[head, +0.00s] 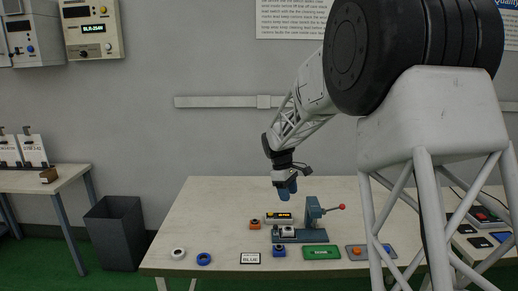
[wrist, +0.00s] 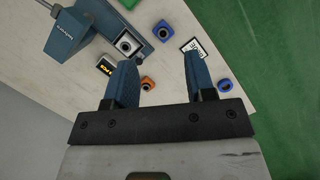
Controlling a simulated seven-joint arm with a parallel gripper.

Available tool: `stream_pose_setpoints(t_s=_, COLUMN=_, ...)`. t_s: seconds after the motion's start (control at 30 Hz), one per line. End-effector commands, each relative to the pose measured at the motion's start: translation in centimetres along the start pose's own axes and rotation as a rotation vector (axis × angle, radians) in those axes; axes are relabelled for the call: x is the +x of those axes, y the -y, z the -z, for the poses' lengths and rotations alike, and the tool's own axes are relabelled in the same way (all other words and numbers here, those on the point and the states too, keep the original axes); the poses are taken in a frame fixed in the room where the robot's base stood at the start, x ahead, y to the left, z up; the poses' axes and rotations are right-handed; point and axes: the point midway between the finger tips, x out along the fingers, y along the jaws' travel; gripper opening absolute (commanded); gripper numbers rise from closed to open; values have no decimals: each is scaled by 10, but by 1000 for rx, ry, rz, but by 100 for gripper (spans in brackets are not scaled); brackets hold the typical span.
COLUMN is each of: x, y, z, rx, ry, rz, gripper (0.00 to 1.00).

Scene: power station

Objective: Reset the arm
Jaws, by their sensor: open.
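My gripper (head: 287,188) hangs above the back half of the work table (head: 215,215), pointing down. In the wrist view its two blue fingers (wrist: 157,78) are apart, with nothing held between them. The gripper is clear of the tabletop and of the things on it. Below and in front of it stands a blue press (head: 313,212) with a red-tipped lever, which also shows at the upper left of the wrist view (wrist: 72,32).
Around the press are an orange block (head: 255,224), a display box (head: 278,217), a blue block (head: 279,251), a label card (head: 250,258), a green plate (head: 321,252), a button box (head: 357,252), and white (head: 178,253) and blue (head: 204,258) rings. The table's left part is mostly clear.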

Motion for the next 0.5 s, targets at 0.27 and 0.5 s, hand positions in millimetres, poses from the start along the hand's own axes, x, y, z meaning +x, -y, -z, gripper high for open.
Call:
stream_pose_setpoints(t_s=0.27, x=-26, y=39, z=-55, rx=124, ry=-52, rz=-13, gripper=50)
stream_pose_setpoints(t_s=0.5, x=-41, y=75, z=-99, rx=232, ry=-96, rz=-20, gripper=50)
